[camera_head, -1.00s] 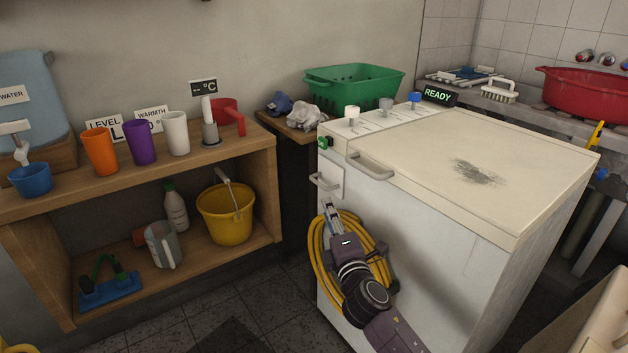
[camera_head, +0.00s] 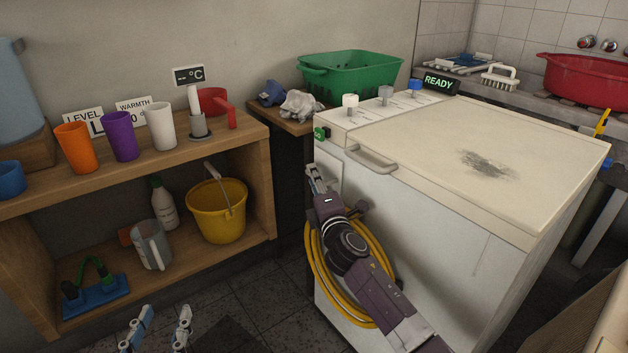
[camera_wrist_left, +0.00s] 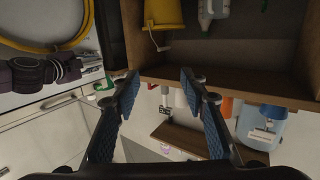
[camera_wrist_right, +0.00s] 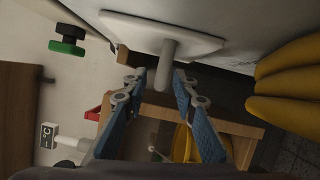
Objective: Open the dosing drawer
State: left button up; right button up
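The dosing drawer front (camera_head: 330,165) is a white panel on the left part of the white machine's front, flush with it as far as I can see. My right gripper (camera_head: 314,176) is in front of it and hides its handle in the head view. In the right wrist view the grey drawer handle (camera_wrist_right: 166,64) sticks out of the white panel (camera_wrist_right: 140,28). Its bar lies between the tips of my right gripper (camera_wrist_right: 159,80), which are spread apart; I cannot tell if they touch it. My left gripper (camera_head: 155,335) is open and empty, low before the shelf; it also shows in the left wrist view (camera_wrist_left: 160,80).
A lid handle (camera_head: 371,160) and a green knob (camera_head: 321,133) sit close to the drawer. A coiled yellow hose (camera_head: 322,270) hangs below it. The wooden shelf (camera_head: 262,165) with cups and a yellow bucket (camera_head: 216,212) stands to the left. Dark floor lies between.

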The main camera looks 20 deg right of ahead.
jog(key=shift+w, duration=0.35)
jog(key=shift+c, duration=0.3)
grip_shut()
